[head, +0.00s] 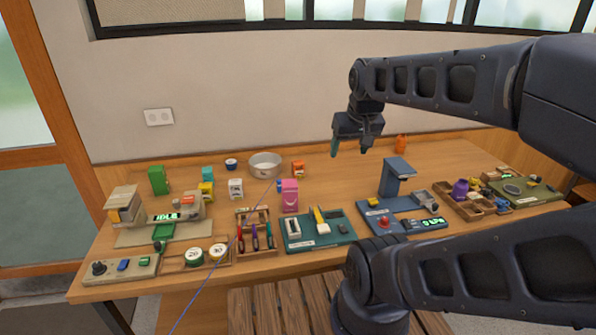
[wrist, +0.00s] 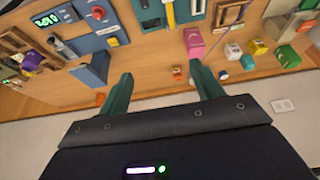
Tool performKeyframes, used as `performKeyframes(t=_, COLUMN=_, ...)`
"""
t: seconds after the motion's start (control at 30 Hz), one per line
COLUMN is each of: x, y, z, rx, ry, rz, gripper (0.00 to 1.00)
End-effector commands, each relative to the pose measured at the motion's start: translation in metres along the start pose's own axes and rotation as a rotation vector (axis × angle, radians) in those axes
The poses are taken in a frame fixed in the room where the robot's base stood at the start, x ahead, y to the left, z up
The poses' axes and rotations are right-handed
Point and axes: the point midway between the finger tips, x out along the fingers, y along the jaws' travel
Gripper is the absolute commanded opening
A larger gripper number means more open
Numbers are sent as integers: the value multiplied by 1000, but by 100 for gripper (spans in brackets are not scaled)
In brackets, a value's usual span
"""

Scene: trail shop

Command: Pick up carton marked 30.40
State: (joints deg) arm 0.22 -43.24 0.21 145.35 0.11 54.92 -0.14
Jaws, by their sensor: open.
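Several small cartons stand on the wooden table: a green one (head: 158,180), a teal one (head: 207,174), a yellow one (head: 206,190), a white one (head: 236,189), an orange one (head: 298,169) and a pink one (head: 289,194). Their markings are too small to read, so I cannot tell which bears 30.40. My gripper (head: 350,148) is open and empty, above the back of the table, right of these cartons. In the wrist view its two green fingers (wrist: 160,78) are spread, with the pink carton (wrist: 194,42) and orange carton (wrist: 177,72) near the right fingertip.
A scale-like device (head: 164,216) is front left, a tool rack (head: 254,234) and teal tray (head: 318,238) front middle. A blue press-like station (head: 397,178) and a sectioned wooden tray (head: 468,208) are at right. The back middle is fairly clear.

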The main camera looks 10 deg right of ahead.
Motion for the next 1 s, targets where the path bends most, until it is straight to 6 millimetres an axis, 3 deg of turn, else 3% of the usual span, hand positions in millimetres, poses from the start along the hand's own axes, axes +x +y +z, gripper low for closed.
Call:
performKeyframes(t=0.27, x=2, y=0, z=-14, rx=42, ry=-16, rz=4, gripper=65)
performKeyframes(t=0.67, x=30, y=3, z=-100, rx=335, ry=-102, rz=63, gripper=65)
performKeyframes(t=1.0, x=78, y=-2, z=-174, rx=588, ry=-151, rz=149, gripper=65)
